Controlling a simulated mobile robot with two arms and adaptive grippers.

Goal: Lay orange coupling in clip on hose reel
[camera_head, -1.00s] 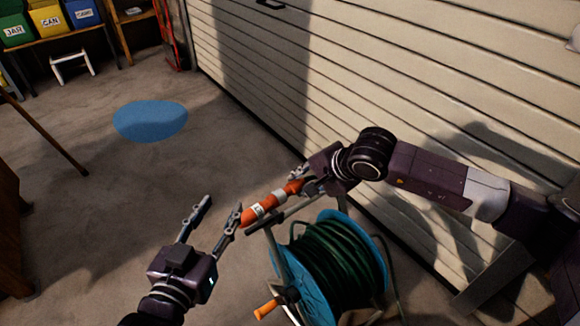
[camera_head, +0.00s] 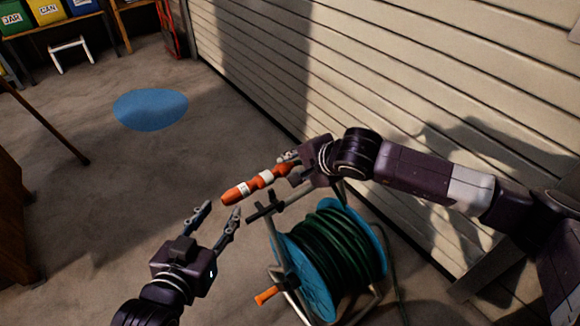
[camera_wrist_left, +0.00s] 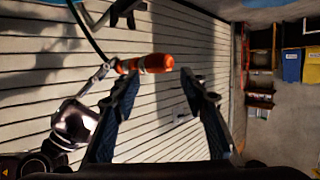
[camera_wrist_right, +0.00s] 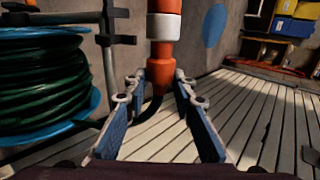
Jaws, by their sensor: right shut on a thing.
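The orange coupling (camera_head: 232,194) with white bands is held in the air above the near-left side of the hose reel (camera_head: 313,285). My right gripper (camera_head: 288,166) is shut on its right end. In the right wrist view the coupling (camera_wrist_right: 163,52) stands out past the fingers (camera_wrist_right: 152,88). A dark clip (camera_head: 265,206) sits on the reel's frame, just below the coupling and apart from it; it also shows in the right wrist view (camera_wrist_right: 116,39). My left gripper (camera_head: 221,212) is open and empty, below the coupling's free end. The left wrist view shows the coupling (camera_wrist_left: 155,63) beyond its spread fingers.
Green hose (camera_head: 330,245) is wound on the blue reel, with an orange crank handle (camera_head: 267,295) at front. A slatted white wall (camera_head: 420,75) stands close behind my right arm. The floor on the left is open, with a blue disc (camera_head: 151,109).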

